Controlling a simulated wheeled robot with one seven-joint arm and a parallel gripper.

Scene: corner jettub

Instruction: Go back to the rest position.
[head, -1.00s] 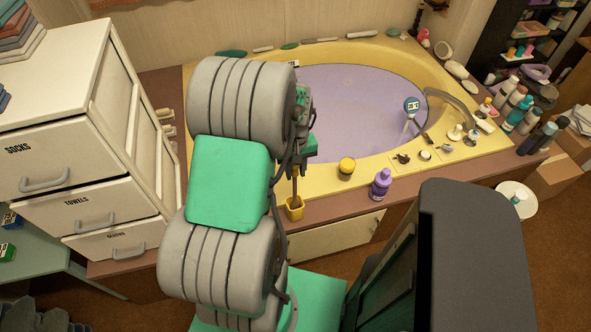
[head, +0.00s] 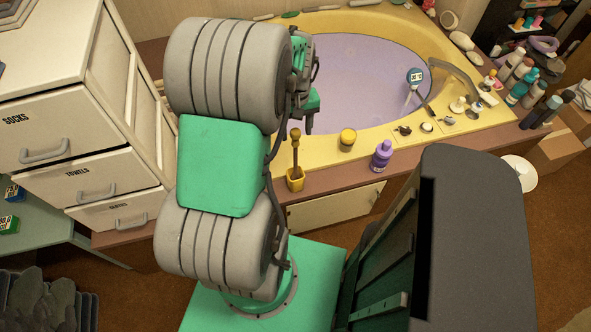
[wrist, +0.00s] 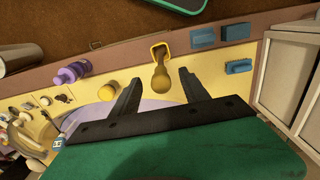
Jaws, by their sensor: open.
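My gripper (head: 309,122) is at the end of my raised arm, above the near edge of the tub, in the head view. In the wrist view my gripper (wrist: 155,90) has its two dark fingers spread apart with nothing held between them. A yellow cup (head: 295,182) with a brown-handled tool (head: 295,150) in it stands on the brown ledge just below my gripper. In the wrist view the cup (wrist: 154,50) and tool (wrist: 161,74) show beyond the fingertips, apart from them.
A yellow-lidded jar (head: 348,139) and a purple bottle (head: 381,155) stand right of the cup. The yellow tub (head: 372,138) lies behind. A white drawer cabinet (head: 75,140) stands close on the left. Several bottles (head: 522,85) crowd the right end.

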